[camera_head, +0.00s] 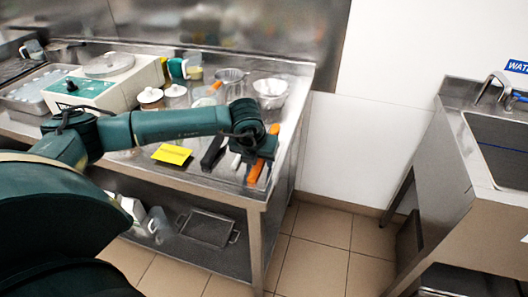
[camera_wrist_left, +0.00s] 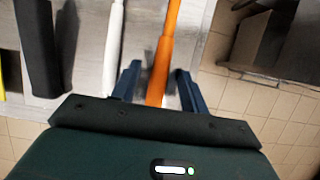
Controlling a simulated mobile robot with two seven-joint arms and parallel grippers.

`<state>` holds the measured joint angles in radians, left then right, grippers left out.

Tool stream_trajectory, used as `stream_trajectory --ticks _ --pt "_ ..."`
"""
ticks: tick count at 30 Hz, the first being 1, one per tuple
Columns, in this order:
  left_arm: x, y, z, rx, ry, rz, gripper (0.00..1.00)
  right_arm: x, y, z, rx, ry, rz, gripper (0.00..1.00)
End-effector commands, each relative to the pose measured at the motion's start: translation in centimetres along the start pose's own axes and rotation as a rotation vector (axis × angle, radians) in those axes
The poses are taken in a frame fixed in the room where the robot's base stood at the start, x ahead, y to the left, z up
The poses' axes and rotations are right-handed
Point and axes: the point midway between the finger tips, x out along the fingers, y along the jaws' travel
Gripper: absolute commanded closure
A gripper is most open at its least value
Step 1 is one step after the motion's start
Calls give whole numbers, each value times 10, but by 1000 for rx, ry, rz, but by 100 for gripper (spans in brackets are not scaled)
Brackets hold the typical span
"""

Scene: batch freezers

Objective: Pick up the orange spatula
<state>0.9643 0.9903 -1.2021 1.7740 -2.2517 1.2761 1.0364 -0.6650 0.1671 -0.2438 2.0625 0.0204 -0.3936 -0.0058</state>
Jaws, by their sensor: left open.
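The orange spatula (camera_head: 256,171) lies near the right end of the steel table, its handle showing below my left gripper in the head view. In the left wrist view its orange handle (camera_wrist_left: 162,60) runs down between the two blue fingers. My left gripper (camera_wrist_left: 158,88) is open, with one finger on each side of the handle and a gap on both sides. In the head view my left gripper (camera_head: 262,148) is over the table's right edge area and hides the middle of the spatula. My right gripper is not in view.
Left of the spatula lie a white-handled tool (camera_wrist_left: 113,40) and a black-handled one (camera_wrist_left: 38,45). A yellow item (camera_head: 172,154), a metal bowl (camera_head: 270,92) and white-lidded jars (camera_head: 150,96) stand on the table (camera_head: 215,184). A sink (camera_head: 497,150) is at the right.

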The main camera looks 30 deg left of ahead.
Motion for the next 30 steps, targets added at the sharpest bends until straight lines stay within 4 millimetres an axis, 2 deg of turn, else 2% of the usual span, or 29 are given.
stream_trajectory --ticks 16,30 --pt "3 0 -1 0 0 -1 56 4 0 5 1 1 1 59" --pt "2 0 -1 0 1 0 93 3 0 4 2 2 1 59"
